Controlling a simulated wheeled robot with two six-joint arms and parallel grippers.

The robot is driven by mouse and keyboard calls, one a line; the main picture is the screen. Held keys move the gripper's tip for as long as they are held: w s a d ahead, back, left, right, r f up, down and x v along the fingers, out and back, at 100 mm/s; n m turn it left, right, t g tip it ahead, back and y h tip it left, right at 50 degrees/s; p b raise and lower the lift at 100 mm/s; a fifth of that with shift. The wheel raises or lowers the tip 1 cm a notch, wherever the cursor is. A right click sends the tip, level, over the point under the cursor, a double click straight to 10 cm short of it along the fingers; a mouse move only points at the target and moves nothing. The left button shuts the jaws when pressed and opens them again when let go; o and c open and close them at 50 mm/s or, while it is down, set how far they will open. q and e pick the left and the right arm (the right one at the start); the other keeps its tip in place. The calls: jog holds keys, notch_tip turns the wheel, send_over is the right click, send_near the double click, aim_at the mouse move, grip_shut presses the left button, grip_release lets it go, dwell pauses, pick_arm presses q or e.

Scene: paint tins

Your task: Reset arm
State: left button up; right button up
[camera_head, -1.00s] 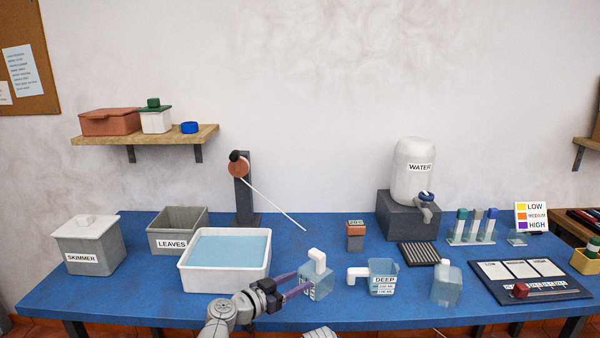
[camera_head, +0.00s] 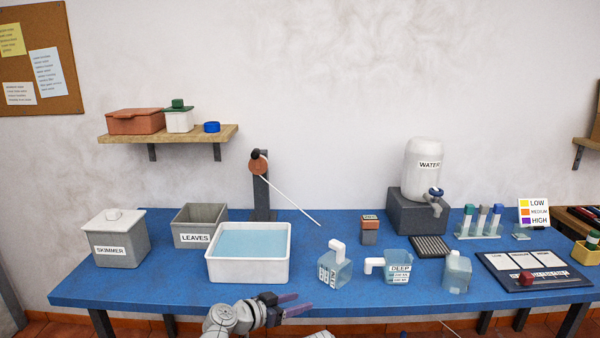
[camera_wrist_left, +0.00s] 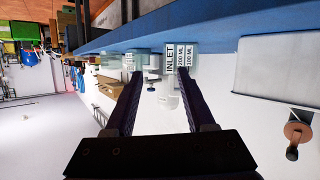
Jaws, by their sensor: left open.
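My left gripper (camera_head: 302,303) is open and empty, low in front of the table's front edge in the head view. In the left wrist view its two dark fingers (camera_wrist_left: 160,78) stand apart with nothing held between them. A clear jug (camera_head: 335,270) with a white handle stands upright on the table above and beyond the gripper, apart from it. My right gripper is not in view.
The table's front edge lies close to my left gripper.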

pick_arm(q)
jog(key=s+a+f+n+g+y, duration=0.8)
jog(key=s+a+f+y, duration=0.2)
jog(key=s+a+f, duration=0.45)
jog(key=s+d+m+g+y, duration=0.1)
jog(key=s+d+m+y, duration=0.15)
jog(key=s+d, duration=0.55)
notch_tip(320, 180, up, 14)
jog(key=w+d+p, duration=0.1)
jog(key=w+p, duration=0.1)
jog(key=p, duration=1.1)
jog(key=shift+d+h+p, duration=0.3)
jog(key=shift+h+p, duration=0.05)
jog(key=shift+f+m, duration=0.15)
jog(key=shift+m, duration=0.1)
jog(key=shift+c, duration=0.2)
